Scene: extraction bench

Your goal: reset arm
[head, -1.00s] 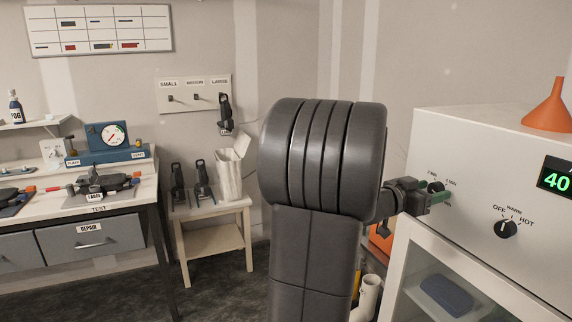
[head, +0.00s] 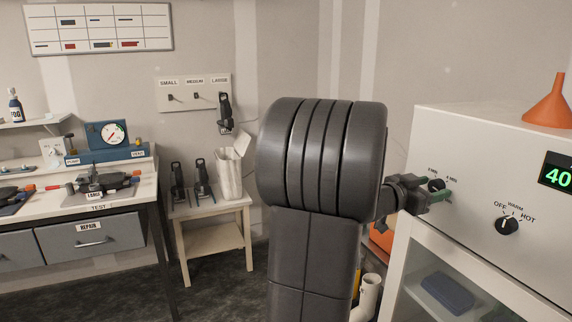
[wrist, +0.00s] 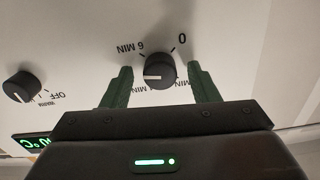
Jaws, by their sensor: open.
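My gripper (head: 440,196) is at the front of the white cabinet (head: 465,150), at the dark timer knob (head: 436,185). In the wrist view the green fingers of my gripper (wrist: 160,70) are open, one on each side of the timer knob (wrist: 159,72). Gaps show between the fingers and the knob, so it is not gripped. The knob's white mark points left in that view. Minute labels and a 0 surround it, upside down and partly hidden.
A second knob (head: 507,226), marked OFF, WARM and HOT, and a green display (head: 556,178) are to the right. An orange funnel (head: 550,103) stands on the cabinet. A workbench (head: 110,210) and small stand (head: 215,206) are at left. Floor between is clear.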

